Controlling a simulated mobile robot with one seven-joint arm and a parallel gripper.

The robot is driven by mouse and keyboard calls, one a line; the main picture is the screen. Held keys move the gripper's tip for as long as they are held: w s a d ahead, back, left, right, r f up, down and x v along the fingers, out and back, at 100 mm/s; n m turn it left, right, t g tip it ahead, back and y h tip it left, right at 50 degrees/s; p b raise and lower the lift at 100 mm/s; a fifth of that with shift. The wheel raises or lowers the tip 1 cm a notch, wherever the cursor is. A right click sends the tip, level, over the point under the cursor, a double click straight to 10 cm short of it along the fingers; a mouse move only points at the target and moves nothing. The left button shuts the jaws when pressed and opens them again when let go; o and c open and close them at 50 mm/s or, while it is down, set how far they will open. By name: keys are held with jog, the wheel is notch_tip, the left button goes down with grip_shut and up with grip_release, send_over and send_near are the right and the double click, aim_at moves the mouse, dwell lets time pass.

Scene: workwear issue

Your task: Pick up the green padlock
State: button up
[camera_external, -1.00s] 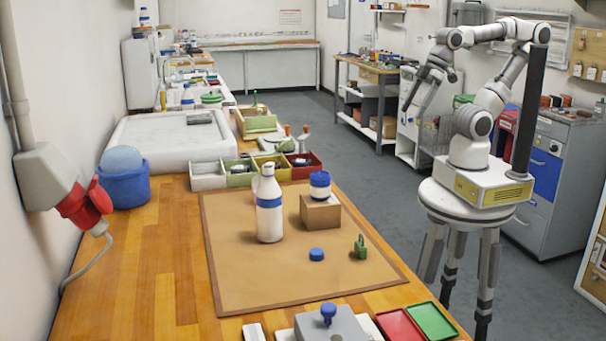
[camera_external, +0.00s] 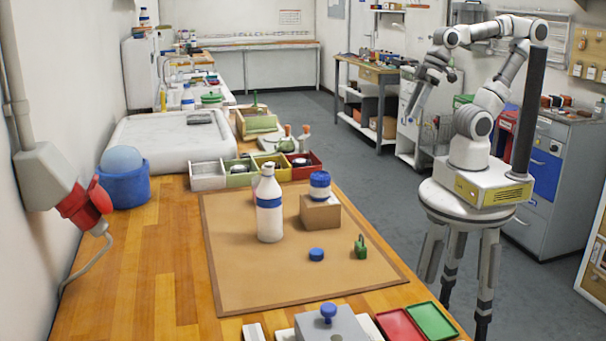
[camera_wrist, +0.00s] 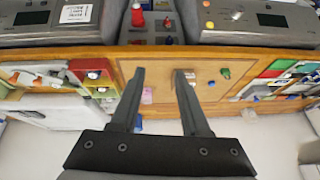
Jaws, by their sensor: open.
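The green padlock (camera_external: 360,247) stands on the right part of the tan mat (camera_external: 240,285) on the wooden bench, near the mat's right edge. In the wrist view a small green thing (camera_wrist: 225,73), which looks like the padlock, lies right of and beyond my fingers. My gripper (camera_external: 413,117) is in the air to the right of the bench, well apart from the padlock. In the wrist view my gripper (camera_wrist: 160,72) has its two fingers spread with nothing between them.
A blue cap (camera_external: 317,254) lies left of the padlock. A white bottle (camera_external: 270,215) and a cardboard box (camera_external: 320,212) bearing a blue-and-white jar (camera_external: 320,186) stand behind. Red (camera_external: 400,326) and green (camera_external: 434,320) trays lie at the front. The mat around the padlock is clear.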

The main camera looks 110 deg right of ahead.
jog(key=w+a+f+m+g+y+b, duration=0.1)
jog(key=w+a+f+m+g+y, duration=0.1)
jog(key=w+a+m+y, duration=0.4)
jog(key=m+g+y+b, duration=0.25)
jog(key=m+y, duration=0.45)
jog(key=m, duration=0.8)
send_over(363, 241)
jog(key=d, duration=0.4)
notch_tip(363, 241, down, 11)
jog(key=shift+t, duration=0.45)
jog(key=f, duration=0.2)
jog(key=f+b, duration=0.1)
jog(key=f, duration=0.1)
jog(key=f+b, duration=0.1)
jog(key=f, duration=0.2)
jog(key=shift+s+a, duration=0.2)
jog(key=shift+s, duration=0.05)
jog(key=x, duration=0.6)
jog(key=shift+w+a+f+b, duration=0.1)
jog(key=shift+a+f+b, duration=0.1)
jog(key=shift+a+b, duration=0.1)
grip_shut()
